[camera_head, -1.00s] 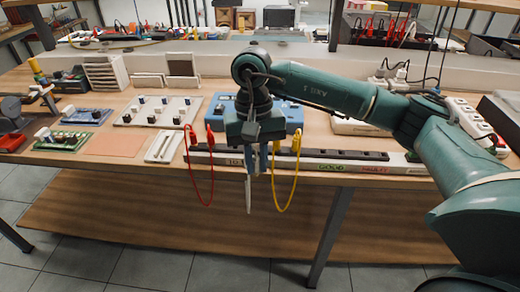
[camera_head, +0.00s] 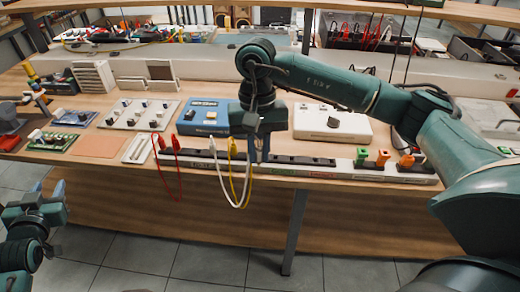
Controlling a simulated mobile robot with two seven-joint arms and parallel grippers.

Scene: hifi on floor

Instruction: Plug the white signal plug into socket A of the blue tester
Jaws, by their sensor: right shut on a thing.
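The blue tester (camera_head: 190,117) sits on the bench, left of my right gripper, its sockets too small to make out. My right gripper (camera_head: 259,153) points down over the bench's front strip and is shut, apparently on the white signal plug, which is hidden by the jaws. A white lead (camera_head: 222,185) hangs in a loop from the strip up to this gripper, in front of the bench edge. My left gripper (camera_head: 50,187) is low at the left, off the bench, empty, with its fingers seeming apart.
A red lead (camera_head: 165,182) and a yellow lead (camera_head: 232,178) hang from the front strip (camera_head: 330,171), the yellow close to the white lead. A white box (camera_head: 330,123) stands right of the tester. Green and orange plugs (camera_head: 383,158) stand at the strip's right.

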